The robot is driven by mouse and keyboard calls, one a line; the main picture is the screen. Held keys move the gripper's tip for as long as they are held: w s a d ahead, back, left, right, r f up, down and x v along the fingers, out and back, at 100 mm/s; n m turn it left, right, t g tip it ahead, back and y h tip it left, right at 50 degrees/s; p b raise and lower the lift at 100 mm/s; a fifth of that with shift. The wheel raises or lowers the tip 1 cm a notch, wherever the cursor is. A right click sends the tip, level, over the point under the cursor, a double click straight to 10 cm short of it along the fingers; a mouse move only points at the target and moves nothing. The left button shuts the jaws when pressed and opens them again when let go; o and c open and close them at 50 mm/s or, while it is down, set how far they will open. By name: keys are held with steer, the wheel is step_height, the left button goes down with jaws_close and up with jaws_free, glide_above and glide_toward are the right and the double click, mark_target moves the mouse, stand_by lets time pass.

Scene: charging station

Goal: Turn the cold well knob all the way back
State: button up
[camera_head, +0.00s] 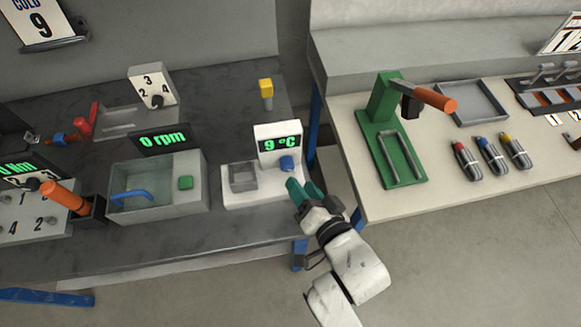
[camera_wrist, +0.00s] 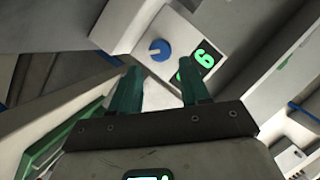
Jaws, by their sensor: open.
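The cold well (camera_head: 258,189) is a white unit with a square recess and an upright panel on the dark bench. Its display (camera_head: 279,145) reads 9 °C in green. The blue knob (camera_head: 287,163) sits on the panel below the display. In the wrist view the knob (camera_wrist: 159,50) is a round blue dial with a pale mark, beside the display (camera_wrist: 204,57). My gripper (camera_head: 303,186) has green fingers and is just below and right of the knob. In the wrist view my gripper (camera_wrist: 157,85) is open and empty, with the knob beyond the fingertips, apart from them.
A water tank (camera_head: 157,190) with a blue handle and a 0 rpm display stands left of the cold well. A yellow-topped post (camera_head: 266,92) is behind it. A green press (camera_head: 393,140) stands on the pale bench to the right, across a gap.

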mark_target(289, 169)
steer(key=x, duration=0.7)
steer(key=shift+c, duration=0.3)
steer(key=c, duration=0.7)
